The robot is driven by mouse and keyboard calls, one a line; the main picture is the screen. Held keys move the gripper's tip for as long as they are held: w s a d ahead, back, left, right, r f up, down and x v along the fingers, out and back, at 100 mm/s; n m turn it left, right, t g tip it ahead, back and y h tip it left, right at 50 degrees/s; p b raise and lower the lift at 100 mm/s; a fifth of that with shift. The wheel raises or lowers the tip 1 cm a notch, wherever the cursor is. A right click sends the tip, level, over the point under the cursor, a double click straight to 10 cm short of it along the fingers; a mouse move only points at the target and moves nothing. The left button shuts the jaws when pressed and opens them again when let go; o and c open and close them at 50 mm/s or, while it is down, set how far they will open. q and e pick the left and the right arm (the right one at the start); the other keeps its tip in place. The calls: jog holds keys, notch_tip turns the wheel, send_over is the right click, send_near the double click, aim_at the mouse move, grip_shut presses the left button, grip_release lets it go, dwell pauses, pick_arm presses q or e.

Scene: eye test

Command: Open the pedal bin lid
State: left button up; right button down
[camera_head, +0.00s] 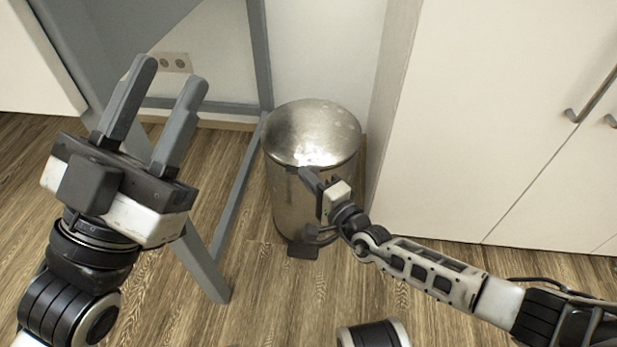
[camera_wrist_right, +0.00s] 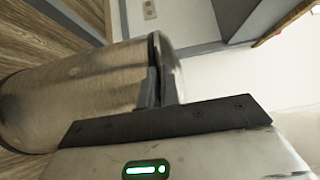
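The pedal bin (camera_head: 285,205) is a brushed metal cylinder standing upright on the floor, with its round shiny lid (camera_head: 312,128) down on top. Its dark pedal (camera_head: 303,251) is at the front foot. My right gripper (camera_head: 308,176) is at the front of the bin, its fingertips by the lid's rim. In the right wrist view the bin (camera_wrist_right: 80,90) appears on its side, with a dark seam beside the lid (camera_wrist_right: 172,72) and the finger (camera_wrist_right: 150,92) near it. Contact and finger opening are unclear. My left gripper (camera_head: 170,80) is open and empty, raised left of the bin.
A grey table frame (camera_head: 235,195) stands just left of the bin. A white cabinet (camera_head: 490,120) with metal handles (camera_head: 572,115) is close on the right. A wall socket (camera_head: 172,62) is behind. Wooden floor (camera_head: 255,300) in front is partly free.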

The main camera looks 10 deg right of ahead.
pick_arm(q)
jog(key=shift+r, duration=0.1)
pick_arm(e)
jog(key=shift+r, duration=0.1)
dwell(0.3)
